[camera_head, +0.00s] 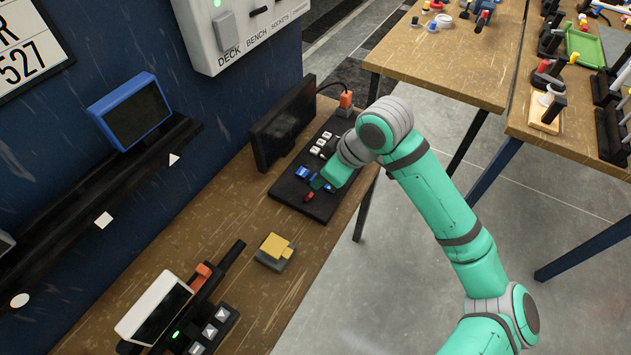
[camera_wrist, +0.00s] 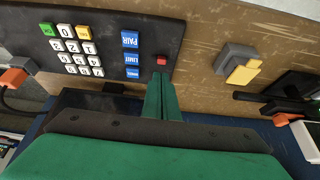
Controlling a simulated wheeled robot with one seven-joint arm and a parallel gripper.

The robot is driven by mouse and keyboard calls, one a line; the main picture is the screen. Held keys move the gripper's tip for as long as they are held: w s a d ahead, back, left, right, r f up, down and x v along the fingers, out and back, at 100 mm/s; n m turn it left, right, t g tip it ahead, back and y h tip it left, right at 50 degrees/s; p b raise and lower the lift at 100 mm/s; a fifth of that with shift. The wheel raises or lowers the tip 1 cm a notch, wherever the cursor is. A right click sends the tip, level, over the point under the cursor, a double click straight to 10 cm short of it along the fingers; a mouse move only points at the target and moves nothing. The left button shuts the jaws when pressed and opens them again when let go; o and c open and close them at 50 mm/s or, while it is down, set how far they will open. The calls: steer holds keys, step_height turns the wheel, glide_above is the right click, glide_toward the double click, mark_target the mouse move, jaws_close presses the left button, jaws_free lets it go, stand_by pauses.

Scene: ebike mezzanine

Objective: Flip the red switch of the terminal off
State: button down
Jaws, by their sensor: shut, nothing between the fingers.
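The terminal is a dark panel (camera_head: 290,190) on the wooden bench, with white keys, blue buttons and a black screen (camera_head: 283,124) on its wall side. Its red switch (camera_head: 308,196) is at the panel's near end. In the wrist view the red switch (camera_wrist: 162,61) shows just beyond my fingertips, beside the blue PAIR button (camera_wrist: 130,39). My green gripper (camera_head: 318,184) is shut and empty, low over the panel by the blue buttons. In the wrist view its fingers (camera_wrist: 160,78) end close to the switch. I cannot tell whether they touch it or which way it is set.
A yellow-and-grey block (camera_head: 275,248) lies on the bench nearer me. A white-framed device (camera_head: 155,308) stands at the bench's near left. An orange plug (camera_head: 346,98) with a cable is at the panel's far end. A grey wall box (camera_head: 245,30) hangs above. Bare bench surrounds the block.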

steer(key=v, duration=0.4)
steer(key=shift+s+d, duration=0.25)
steer(key=shift+s, duration=0.2)
steer(key=shift+f, duration=0.1)
